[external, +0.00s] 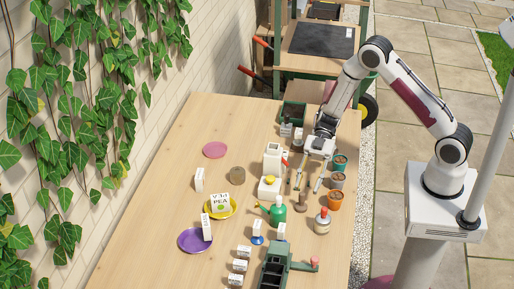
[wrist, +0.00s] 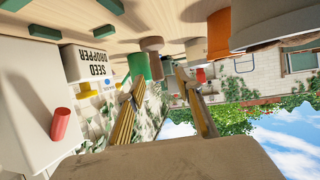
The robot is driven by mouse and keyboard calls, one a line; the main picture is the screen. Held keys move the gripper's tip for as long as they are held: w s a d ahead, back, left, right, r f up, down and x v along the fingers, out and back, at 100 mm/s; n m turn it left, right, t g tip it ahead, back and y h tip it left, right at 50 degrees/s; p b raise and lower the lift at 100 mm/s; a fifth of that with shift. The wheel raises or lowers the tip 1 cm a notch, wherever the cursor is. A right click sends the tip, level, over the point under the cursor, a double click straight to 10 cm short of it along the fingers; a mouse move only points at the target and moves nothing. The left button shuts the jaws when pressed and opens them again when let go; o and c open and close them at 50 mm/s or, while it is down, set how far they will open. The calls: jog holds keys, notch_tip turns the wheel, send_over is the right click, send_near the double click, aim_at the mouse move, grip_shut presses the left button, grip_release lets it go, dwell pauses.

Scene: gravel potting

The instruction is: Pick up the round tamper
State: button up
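The likely round tamper (external: 301,203) is a small brown piece with a wider round part, standing on the wooden table in front of my gripper. In the wrist view, which is upside down, a brownish round piece (wrist: 152,44) shows beyond the fingers and is probably the same thing. My gripper (external: 307,188) has its two fingers spread and empty, pointing toward the near side of the table. The fingers also show apart in the wrist view (wrist: 164,80). I see no contact between them and the brown piece.
Green, grey and orange pots (external: 335,201) line the right edge. The table's left part (external: 160,190) is mostly clear.

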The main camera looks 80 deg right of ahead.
aim_at(303, 194)
jog(key=shift+w+x, duration=0.2)
jog(key=shift+x, duration=1.75)
jog(key=shift+d+f, duration=0.1)
jog(key=shift+f, duration=0.05)
grip_shut()
